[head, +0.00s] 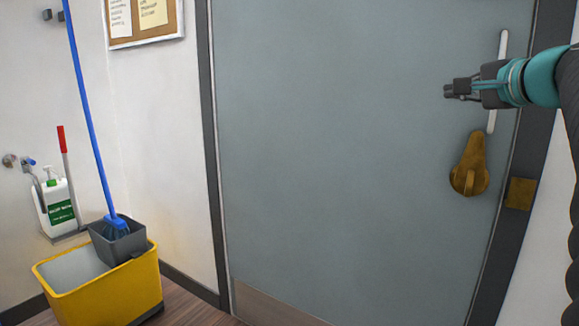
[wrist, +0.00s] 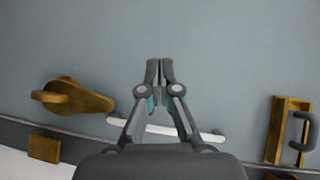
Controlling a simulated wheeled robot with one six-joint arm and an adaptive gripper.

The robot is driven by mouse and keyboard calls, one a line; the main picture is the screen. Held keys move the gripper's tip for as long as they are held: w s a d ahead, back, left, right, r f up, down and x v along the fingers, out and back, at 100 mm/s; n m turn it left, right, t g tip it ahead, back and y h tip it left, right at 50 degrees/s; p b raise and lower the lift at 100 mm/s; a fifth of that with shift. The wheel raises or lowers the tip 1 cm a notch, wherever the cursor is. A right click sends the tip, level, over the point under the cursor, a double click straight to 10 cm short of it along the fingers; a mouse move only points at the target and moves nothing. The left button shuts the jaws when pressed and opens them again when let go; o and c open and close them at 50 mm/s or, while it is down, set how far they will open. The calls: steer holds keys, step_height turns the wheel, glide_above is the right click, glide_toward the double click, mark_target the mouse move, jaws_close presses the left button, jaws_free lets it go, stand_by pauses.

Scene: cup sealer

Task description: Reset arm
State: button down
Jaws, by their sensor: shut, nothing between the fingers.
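My gripper (head: 449,90) is at the upper right in the head view, in front of the grey door, and points left. It is shut and empty. In the wrist view my gripper (wrist: 159,64) shows its two fingertips together, with the grey door (wrist: 220,45) behind them. My teal and dark arm reaches in from the right edge in the head view. Part of the white door handle is hidden behind my gripper in both views.
The grey door (head: 330,150) stands shut with a white bar handle (head: 503,45) and a brass latch (head: 469,165). A yellow mop bucket (head: 110,295) with a blue-handled mop (head: 85,100) stands at lower left. A brass fitting (wrist: 285,130) shows at right in the wrist view.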

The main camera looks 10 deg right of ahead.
steer(key=s+a+f+n+g+y+p, duration=0.1)
steer(key=s+a+f+n+g, duration=0.25)
steer(key=a+f, duration=0.6)
steer(key=s+a+f+n+g, duration=0.35)
steer(key=a+f, duration=0.45)
steer(key=f, duration=0.3)
steer(key=s+a+f+n+g+h, duration=0.1)
steer(key=s+a+f+n+g, duration=0.1)
steer(key=s+f+n, duration=0.2)
steer(key=s+a+f+n+g+h+p, duration=0.1)
steer(key=s+f+n, duration=0.4)
steer(key=s+f, duration=0.5)
step_height(320, 180, down, 4)
steer(key=shift+a+f+g, duration=0.1)
steer(key=shift+a+g, duration=0.3)
steer(key=shift+a, duration=0.35)
